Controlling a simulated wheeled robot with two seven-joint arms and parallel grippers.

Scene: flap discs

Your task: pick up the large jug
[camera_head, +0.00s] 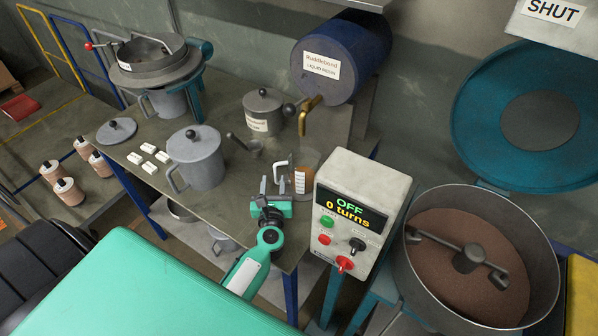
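A big grey metal jug (202,173) with a lid and side handle stands upright on the workbench (228,208), left of my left gripper. It looks like the largest jug here. My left gripper (272,186) is at the bench's front edge, with its two fingers apart and nothing seen between them. Just behind and right of it stands a clear measuring jug (301,181) with a white handle and an amber patch; the control box partly hides it. Another grey jug (167,104) stands under the sieve machine. My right gripper is out of view.
A control box (357,213) reading "OFF 0 turns" stands right of my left gripper. A mixing pan (443,247) is farther right. A lidded pot (262,112) and blue drum (338,62) are behind. White blocks (150,167) and a loose lid (116,130) lie left.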

